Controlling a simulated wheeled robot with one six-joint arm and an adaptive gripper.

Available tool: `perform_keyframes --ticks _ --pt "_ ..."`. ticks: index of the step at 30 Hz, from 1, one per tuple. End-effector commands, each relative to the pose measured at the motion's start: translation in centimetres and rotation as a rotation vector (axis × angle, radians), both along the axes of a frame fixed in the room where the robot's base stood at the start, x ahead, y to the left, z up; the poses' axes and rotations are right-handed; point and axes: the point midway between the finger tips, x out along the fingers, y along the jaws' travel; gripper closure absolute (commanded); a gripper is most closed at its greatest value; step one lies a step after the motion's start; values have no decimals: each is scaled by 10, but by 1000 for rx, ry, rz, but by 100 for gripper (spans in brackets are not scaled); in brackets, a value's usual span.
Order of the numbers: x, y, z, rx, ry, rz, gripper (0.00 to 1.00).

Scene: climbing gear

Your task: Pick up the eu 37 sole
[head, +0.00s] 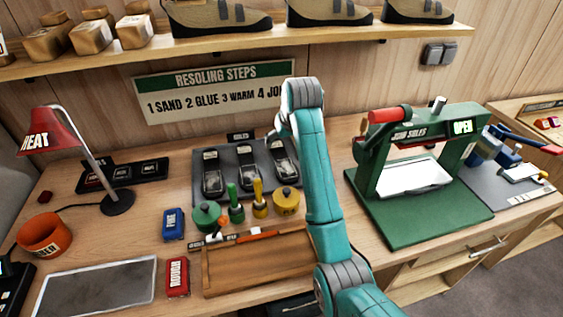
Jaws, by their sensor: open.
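Three dark soles lie side by side on a grey board under a small "SOLES" sign: a left sole (212,172), a middle sole (248,167) and a right sole (284,164). Each has a pale size label, too small to read, so I cannot tell which one is EU 37. The grey board (200,196) sits at the back middle of the bench. My gripper (271,136) is open, small in view and partly hidden by my teal arm. It is near the upper edge of the board, close to the right sole, and holds nothing that I can see.
Green and yellow pots and tools (258,198) stand before the board. A wooden tray (262,270) lies in front. A green press (415,165) stands right, marked open. A red heat lamp (55,132) stands left. A shelf with shoes (330,42) hangs above.

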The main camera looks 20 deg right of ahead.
Motion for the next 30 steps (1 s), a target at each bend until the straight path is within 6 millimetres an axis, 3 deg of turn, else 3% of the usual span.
perform_keyframes --ticks 6,30 --pt "-3 0 4 -13 99 -44 11" --pt "27 -4 -82 -13 101 -44 11"
